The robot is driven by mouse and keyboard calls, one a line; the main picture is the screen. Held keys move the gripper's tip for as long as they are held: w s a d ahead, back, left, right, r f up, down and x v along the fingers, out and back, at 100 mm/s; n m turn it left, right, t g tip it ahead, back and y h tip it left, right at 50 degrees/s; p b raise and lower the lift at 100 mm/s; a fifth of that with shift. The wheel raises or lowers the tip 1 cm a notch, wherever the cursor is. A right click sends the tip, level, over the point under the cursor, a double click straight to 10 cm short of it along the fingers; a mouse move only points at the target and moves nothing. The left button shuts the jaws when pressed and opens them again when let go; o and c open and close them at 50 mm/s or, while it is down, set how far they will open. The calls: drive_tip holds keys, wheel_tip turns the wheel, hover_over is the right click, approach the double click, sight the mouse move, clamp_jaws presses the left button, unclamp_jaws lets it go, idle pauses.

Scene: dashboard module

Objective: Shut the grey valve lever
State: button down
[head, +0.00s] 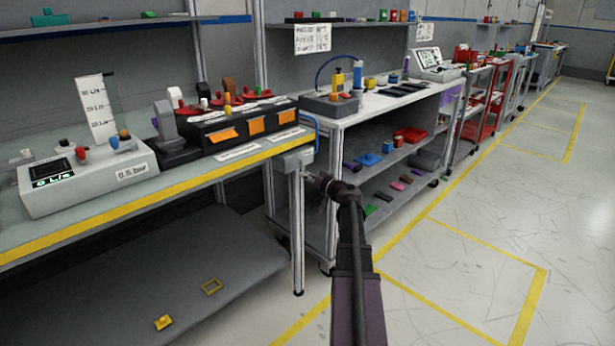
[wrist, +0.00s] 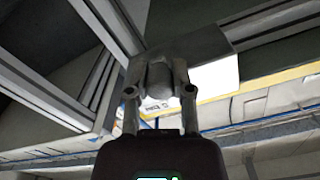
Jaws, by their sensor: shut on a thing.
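A grey valve body (head: 292,160) is fixed at the near right corner of the yellow-edged bench, with a blue hose (head: 316,132) above it. My gripper (head: 317,182) is at its right side, reaching in from the lower right. In the wrist view my gripper (wrist: 161,88) has one finger on each side of the rounded grey valve lever (wrist: 158,74) and is shut on it. The lever joins a grey block (wrist: 207,45) behind. In the head view I cannot make out the lever apart from the gripper, and its angle is unclear.
The bench (head: 150,198) carries a 0.5 bar gauge unit (head: 90,180) and a black box with orange tags (head: 237,130). A bench leg (head: 297,235) stands just below the valve. A white shelf cart (head: 385,110) is close behind. The floor to the right is clear.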

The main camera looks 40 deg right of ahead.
sight(291, 164)
drive_tip(key=a+r+m+p, duration=0.1)
drive_tip(key=m, duration=0.3)
drive_tip(key=a+r+m+p, duration=0.1)
drive_tip(key=m, duration=0.3)
drive_tip(key=a+r+m+p, duration=0.1)
drive_tip(key=a+m, duration=0.1)
drive_tip(key=m, duration=0.2)
drive_tip(key=shift+s+a+r+m, duration=0.1)
drive_tip(key=shift+r+m, duration=0.15)
drive_tip(key=shift+m, duration=0.15)
drive_tip(key=shift+a+r+m+p, duration=0.1)
drive_tip(key=shift+r+m+p, duration=0.35)
drive_tip(key=shift+m, duration=0.65)
drive_tip(key=shift+a+r+m+p, duration=0.1)
drive_tip(key=shift+r+m+p, duration=0.35)
drive_tip(key=shift+m, duration=0.65)
drive_tip(key=shift+f, duration=0.1)
drive_tip(key=c, duration=0.5)
unclamp_jaws()
drive_tip(key=shift+s, duration=0.1)
drive_tip(key=s+d, duration=0.1)
drive_tip(key=s, duration=1)
drive_tip(key=shift+s, duration=0.4)
